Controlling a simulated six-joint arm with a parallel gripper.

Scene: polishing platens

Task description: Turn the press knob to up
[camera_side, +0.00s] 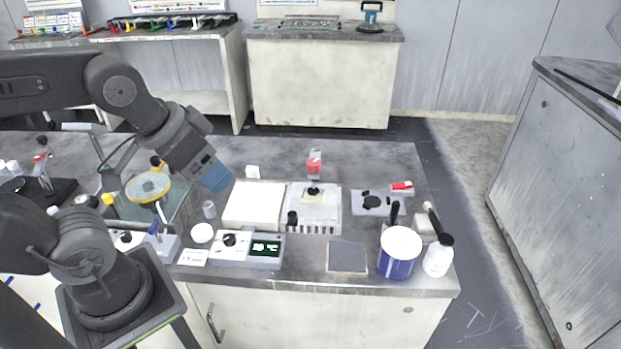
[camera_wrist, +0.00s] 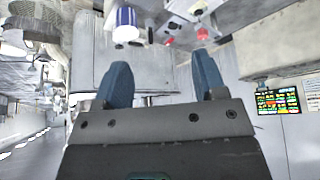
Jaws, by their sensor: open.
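Several black knobs show in the side view, and I cannot tell for certain which is the press knob. One knob (camera_side: 230,240) is on the white control box (camera_side: 214,254) with a green-lit display (camera_side: 265,247). Another dark knob (camera_side: 372,201) is on a small grey plate at the right. A third (camera_side: 125,237) is on a box at the left, partly behind my arm. Their pointer directions are too small to read. My gripper (camera_side: 216,178) is above the bench, up and left of the white block, apart from all knobs. In the wrist view its blue fingers (camera_wrist: 161,80) are spread and empty.
A blue-and-white tub (camera_side: 396,262) and a white bottle (camera_side: 438,258) stand at the front right. A white block (camera_side: 254,206) and a red-topped device (camera_side: 314,163) occupy the middle. A square grey pad (camera_side: 347,257) lies near the front edge.

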